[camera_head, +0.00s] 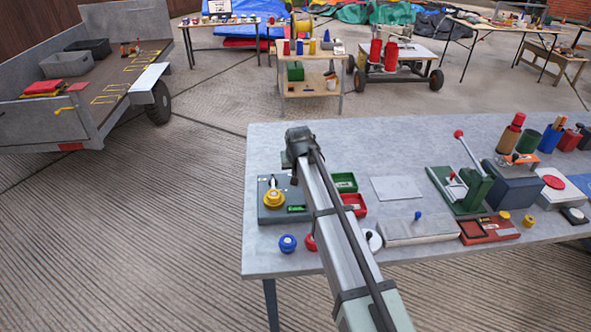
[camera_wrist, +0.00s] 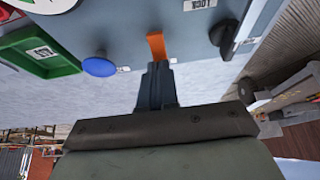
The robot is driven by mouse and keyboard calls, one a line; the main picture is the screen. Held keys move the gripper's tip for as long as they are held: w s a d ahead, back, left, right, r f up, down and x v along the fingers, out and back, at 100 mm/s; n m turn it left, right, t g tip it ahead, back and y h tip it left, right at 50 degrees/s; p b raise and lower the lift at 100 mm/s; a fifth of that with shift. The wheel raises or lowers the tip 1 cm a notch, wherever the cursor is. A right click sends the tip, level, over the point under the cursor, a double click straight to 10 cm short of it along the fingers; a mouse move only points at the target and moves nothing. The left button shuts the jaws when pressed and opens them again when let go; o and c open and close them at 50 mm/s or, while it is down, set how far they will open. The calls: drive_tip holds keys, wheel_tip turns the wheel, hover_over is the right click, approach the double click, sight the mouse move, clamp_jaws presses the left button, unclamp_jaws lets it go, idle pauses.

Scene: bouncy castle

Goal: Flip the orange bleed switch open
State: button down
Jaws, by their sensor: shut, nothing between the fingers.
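The orange switch (camera_wrist: 156,45) shows in the wrist view as a short orange lever at the edge of a blue-grey box (camera_wrist: 130,22). In the head view I cannot make it out; my arm blocks part of that area. My gripper (camera_wrist: 158,68) is shut and empty. In the wrist view its fingertips are just below the orange lever, very close to it; whether they touch I cannot tell. In the head view my gripper (camera_head: 294,178) points down at the blue-grey box (camera_head: 268,212) at the table's left end.
A black knob (camera_wrist: 226,38) is right of the switch, and a blue knob (camera_wrist: 98,66) and green tray (camera_wrist: 40,52) are left. A yellow knob (camera_head: 274,198) stands on the box. A red tray (camera_head: 354,203) and a grey plate (camera_head: 397,189) lie to the right.

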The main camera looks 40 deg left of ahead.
drive_tip(key=shift+w+a, duration=0.1)
drive_tip(key=shift+w+a+f+g+h, duration=0.2)
drive_tip(key=shift+a+f+g+h, duration=0.05)
drive_tip(key=shift+g+h, duration=0.05)
drive_tip(key=shift+s+d, duration=0.15)
drive_tip(key=shift+d, duration=0.05)
drive_tip(key=shift+s+d, duration=0.6)
drive_tip(key=shift+r, duration=0.15)
drive_tip(key=v, duration=1.3)
drive_tip(key=shift+s+d, duration=0.5)
drive_tip(key=shift+w+r, duration=0.1)
drive_tip(key=shift+r, duration=0.05)
